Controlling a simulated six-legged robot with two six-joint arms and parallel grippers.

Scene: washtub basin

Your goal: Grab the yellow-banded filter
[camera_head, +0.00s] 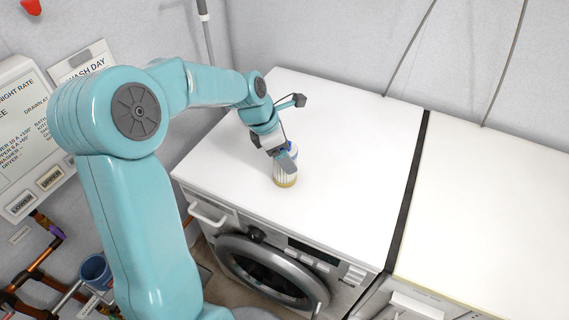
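The yellow-banded filter (285,181) stands upright on the white top of the left washing machine, near its front left part. It is a small pale cylinder with a yellow band at its bottom. My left gripper (284,160) reaches down over the filter from behind and covers its upper part. The fingers overlap the filter in this view. I cannot tell whether they touch it or how far apart they are. A bit of blue shows beside the fingers. My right gripper is not in view.
The white machine top (340,130) is otherwise clear. A dark gap (412,190) separates it from a second white top (490,210) on the right. A grey wall stands behind. A blue cup (95,270) and copper pipes are at the lower left.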

